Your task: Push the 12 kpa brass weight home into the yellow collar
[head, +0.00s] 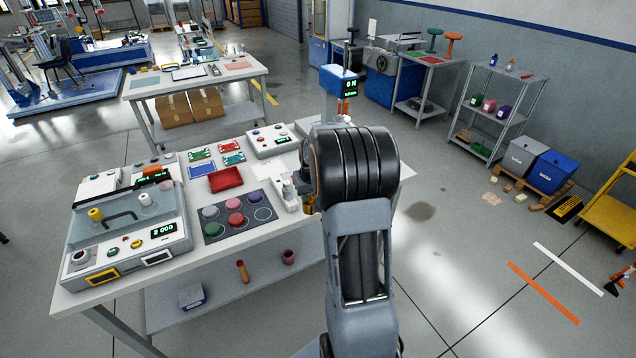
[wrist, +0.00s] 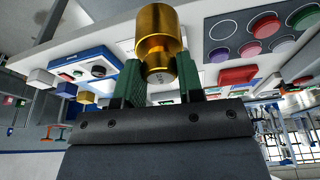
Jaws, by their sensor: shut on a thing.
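My gripper (wrist: 160,78) is shut on a brass weight (wrist: 158,38), a shiny gold cylinder gripped between green-padded fingers in the wrist view. In the head view my arm hides most of my gripper; a small brass patch of the weight (head: 309,205) shows at the table's right part. Its marking is not readable. A yellow ring-like piece (head: 95,214), perhaps the yellow collar, stands on the grey test machine (head: 125,245) at the left of the table, well apart from the weight.
A dark mat (head: 212,230) with several coloured discs lies between the machine and my gripper. A red tray (head: 225,180) and a white control box (head: 270,141) are behind it. The white table (head: 90,300) has a lower shelf. Open floor lies to the right.

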